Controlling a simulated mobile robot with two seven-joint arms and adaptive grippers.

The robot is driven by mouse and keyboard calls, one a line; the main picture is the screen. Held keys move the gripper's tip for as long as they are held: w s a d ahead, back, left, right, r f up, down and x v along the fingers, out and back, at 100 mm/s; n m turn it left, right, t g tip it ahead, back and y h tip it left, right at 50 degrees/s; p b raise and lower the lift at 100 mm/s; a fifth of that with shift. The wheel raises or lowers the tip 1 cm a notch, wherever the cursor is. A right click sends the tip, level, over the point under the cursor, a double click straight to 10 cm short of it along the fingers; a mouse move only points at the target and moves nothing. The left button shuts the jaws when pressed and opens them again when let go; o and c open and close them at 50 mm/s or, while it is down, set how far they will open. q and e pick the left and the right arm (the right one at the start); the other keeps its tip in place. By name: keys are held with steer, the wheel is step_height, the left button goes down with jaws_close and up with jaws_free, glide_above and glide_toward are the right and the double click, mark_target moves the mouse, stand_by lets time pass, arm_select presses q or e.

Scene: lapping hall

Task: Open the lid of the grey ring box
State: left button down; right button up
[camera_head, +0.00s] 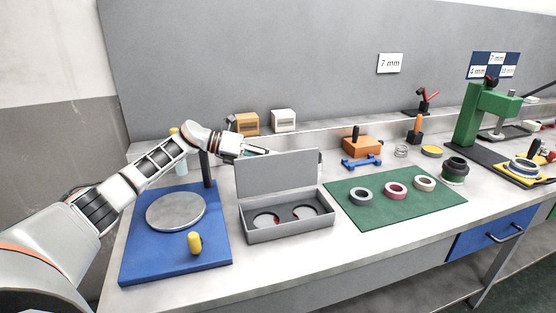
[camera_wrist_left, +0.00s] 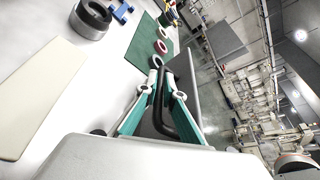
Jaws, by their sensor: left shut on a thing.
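The grey ring box (camera_head: 290,233) stands on the bench in the head view. Its lid (camera_head: 277,172) is raised, standing steeply up from the back edge, and the inside shows two round recesses. My left gripper (camera_head: 262,151) is at the top left of the lid, its tips partly hidden behind it. In the left wrist view the teal fingers of my left gripper (camera_wrist_left: 160,100) are closed around a dark curved handle (camera_wrist_left: 184,112), which appears to belong to the lid. My right gripper is in neither view.
Left of the box is a blue board (camera_head: 140,262) with a round metal plate (camera_head: 175,211) and a yellow knob (camera_head: 195,243). Right of it a green mat (camera_head: 385,218) bears three rings. A blue dumbbell-shaped piece (camera_head: 362,162) and an orange block (camera_head: 361,147) lie behind.

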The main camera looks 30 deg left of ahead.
arm_select(q)
steer(key=shift+r, duration=0.1)
stand_by(0.3)
steer(key=c, duration=2.2)
jaws_free()
steer(key=shift+o, duration=0.2)
